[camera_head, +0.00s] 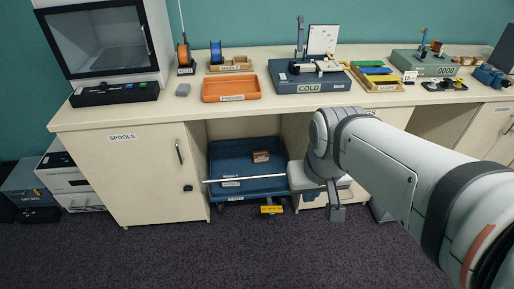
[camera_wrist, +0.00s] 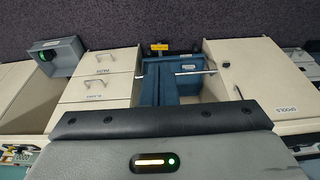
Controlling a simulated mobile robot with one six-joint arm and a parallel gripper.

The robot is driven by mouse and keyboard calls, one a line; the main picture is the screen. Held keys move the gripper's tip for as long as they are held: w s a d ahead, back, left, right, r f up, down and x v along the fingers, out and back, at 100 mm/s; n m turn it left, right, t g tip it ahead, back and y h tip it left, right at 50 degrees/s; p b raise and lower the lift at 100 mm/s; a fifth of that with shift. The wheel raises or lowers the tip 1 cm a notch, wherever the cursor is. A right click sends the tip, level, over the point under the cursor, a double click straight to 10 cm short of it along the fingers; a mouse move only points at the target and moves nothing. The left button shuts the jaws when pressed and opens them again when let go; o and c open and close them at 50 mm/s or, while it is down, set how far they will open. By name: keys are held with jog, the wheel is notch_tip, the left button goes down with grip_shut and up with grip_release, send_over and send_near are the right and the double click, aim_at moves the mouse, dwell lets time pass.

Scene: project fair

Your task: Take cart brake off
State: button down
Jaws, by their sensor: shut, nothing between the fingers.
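A blue cart (camera_head: 224,160) stands in the open bay under the bench, with a silver push bar (camera_head: 245,179) across its front. A small brown box (camera_head: 261,156) lies in it. The yellow brake pedal (camera_head: 271,209) sticks out low at the cart's front, near the floor. The wrist view is upside down and shows the cart (camera_wrist: 155,88) and the yellow pedal (camera_wrist: 159,47) at its top. My gripper (camera_head: 337,213) points down, shut and empty, to the right of the pedal and apart from it. My own wrist housing hides the lower part of the wrist view.
A cupboard labelled SPOOLS (camera_head: 150,175) stands left of the bay, and drawers (camera_wrist: 97,75) stand on its other side. The bench top (camera_head: 190,107) carries an orange tray (camera_head: 231,88) and several devices. The carpet (camera_head: 190,255) in front is clear.

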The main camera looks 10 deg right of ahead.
jog(key=w+f+t+b, duration=0.3)
jog(key=w+f+b, duration=0.3)
jog(key=w+f, duration=0.7)
jog(key=w+f+t+b, duration=0.2)
jog(key=w+f+b, duration=0.3)
jog(key=w+f, duration=0.9)
jog(key=w+f+t+b, duration=0.3)
jog(key=w+f+b, duration=0.3)
jog(key=w+f, duration=0.7)
notch_tip(320, 180, down, 34)
jog(key=s+m+t+b, duration=0.1)
jog(key=t+b, duration=0.3)
jog(key=b, duration=0.5)
jog(key=shift+d+f+t+y, duration=0.2)
jog(key=shift+d+t+y, duration=0.1)
jog(key=shift+y, duration=0.1)
jog(key=shift+s, duration=0.1)
